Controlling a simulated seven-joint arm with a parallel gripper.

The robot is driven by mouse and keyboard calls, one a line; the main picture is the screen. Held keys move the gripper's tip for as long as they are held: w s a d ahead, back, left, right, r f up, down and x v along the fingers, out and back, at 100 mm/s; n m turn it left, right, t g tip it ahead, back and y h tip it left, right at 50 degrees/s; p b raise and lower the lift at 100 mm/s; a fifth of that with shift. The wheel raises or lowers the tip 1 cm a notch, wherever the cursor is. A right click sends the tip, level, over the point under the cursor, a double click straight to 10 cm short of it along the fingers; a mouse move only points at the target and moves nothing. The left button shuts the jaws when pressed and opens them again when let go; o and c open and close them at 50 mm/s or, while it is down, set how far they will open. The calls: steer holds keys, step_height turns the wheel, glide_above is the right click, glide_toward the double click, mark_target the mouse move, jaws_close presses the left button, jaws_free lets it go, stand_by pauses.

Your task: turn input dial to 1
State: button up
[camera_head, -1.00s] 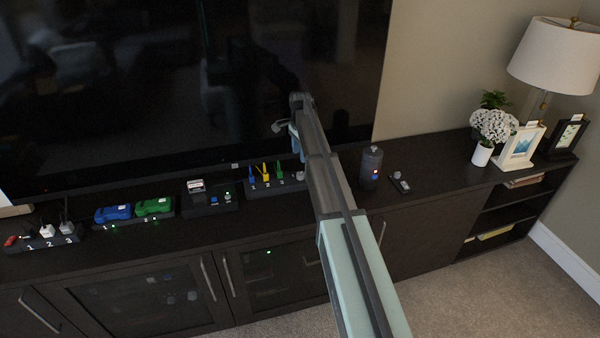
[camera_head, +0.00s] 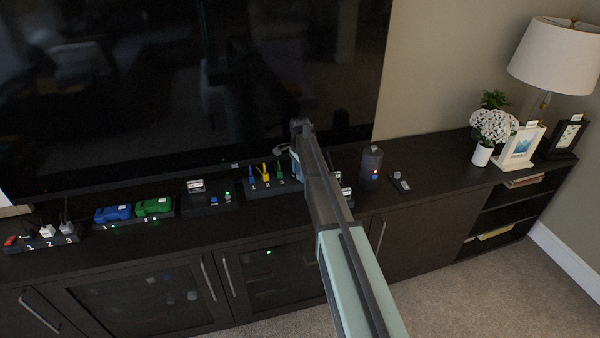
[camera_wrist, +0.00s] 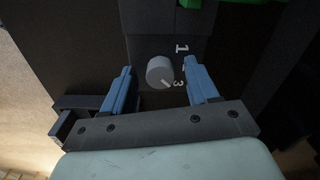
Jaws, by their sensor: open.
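The input dial is a round grey knob (camera_wrist: 160,70) on a dark box, seen in the wrist view. The numbers 1 and 3 show on its right side, with a partly hidden mark between them. A light pointer line on the knob points toward the lower right, near the 3. My gripper (camera_wrist: 160,84) is open, with one blue finger on each side of the knob. I cannot tell whether the fingers touch it. In the head view my arm hides the dial; the dark box with blue, yellow and green plugs (camera_head: 265,172) shows just left of the arm.
A dark cylinder (camera_head: 371,163) and a small remote (camera_head: 401,182) are to the right. The television (camera_head: 180,90) rises behind.

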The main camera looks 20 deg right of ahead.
steer(key=shift+c, duration=0.2)
steer(key=c, duration=1)
steer(key=shift+n, duration=0.4)
steer(key=n, duration=0.3)
steer(key=shift+s+n, duration=0.1)
steer(key=shift+n, duration=0.3)
steer(key=n, duration=0.4)
steer(key=shift+n, duration=0.3)
steer(key=n, duration=0.4)
steer(key=shift+d+n, duration=0.1)
steer(key=shift+n, duration=2.3)
